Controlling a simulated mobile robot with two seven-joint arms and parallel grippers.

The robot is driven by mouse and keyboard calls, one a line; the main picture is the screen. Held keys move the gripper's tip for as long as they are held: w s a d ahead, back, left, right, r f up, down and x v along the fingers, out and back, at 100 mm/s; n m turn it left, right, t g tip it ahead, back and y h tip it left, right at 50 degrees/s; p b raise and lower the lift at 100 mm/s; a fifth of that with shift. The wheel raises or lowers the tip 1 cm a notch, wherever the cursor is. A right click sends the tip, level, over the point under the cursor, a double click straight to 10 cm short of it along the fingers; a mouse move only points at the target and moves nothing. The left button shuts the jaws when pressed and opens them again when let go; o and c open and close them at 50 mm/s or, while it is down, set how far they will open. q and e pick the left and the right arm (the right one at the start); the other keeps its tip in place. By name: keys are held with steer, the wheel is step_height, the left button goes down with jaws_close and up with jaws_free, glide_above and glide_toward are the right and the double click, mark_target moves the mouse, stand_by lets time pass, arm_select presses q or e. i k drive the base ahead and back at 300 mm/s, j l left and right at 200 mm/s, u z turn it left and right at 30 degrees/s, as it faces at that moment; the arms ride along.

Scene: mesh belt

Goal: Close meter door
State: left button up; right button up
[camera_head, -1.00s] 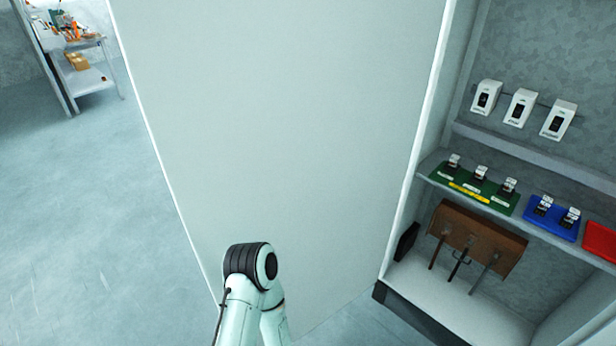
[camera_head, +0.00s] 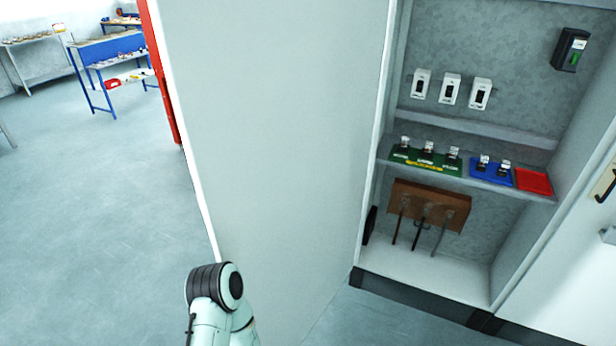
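The meter door (camera_head: 275,130) is a large pale panel standing wide open, hinged at the left side of the cabinet (camera_head: 430,264). One of my arms, pale green with a black joint, shows at the bottom, in front of the door's lower left edge. Its gripper is not visible, and I cannot tell whether it touches the door. My other arm is out of view.
Inside the cabinet are white meters (camera_head: 450,89), a green board (camera_head: 424,158), a blue board (camera_head: 491,172), a red tray (camera_head: 533,181) and a brown block (camera_head: 429,204). A blue workbench (camera_head: 112,50) stands far left. Open floor (camera_head: 90,220) lies left of the door.

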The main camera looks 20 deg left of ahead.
mark_target(275, 102)
steer(key=k+j+z, duration=0.15)
steer(key=j, duration=0.2)
steer(key=k+j+z, duration=0.1)
steer(key=j, duration=0.2)
steer(key=k+j+z, duration=0.25)
steer(key=j, duration=0.3)
steer(key=k+j+z, duration=0.1)
steer(key=j, duration=0.3)
steer(key=k+j+z, duration=0.15)
steer(key=j, duration=0.25)
steer(key=j+z, duration=0.3)
steer(key=j, duration=0.75)
steer(key=j+z, duration=0.1)
steer(key=j, duration=0.6)
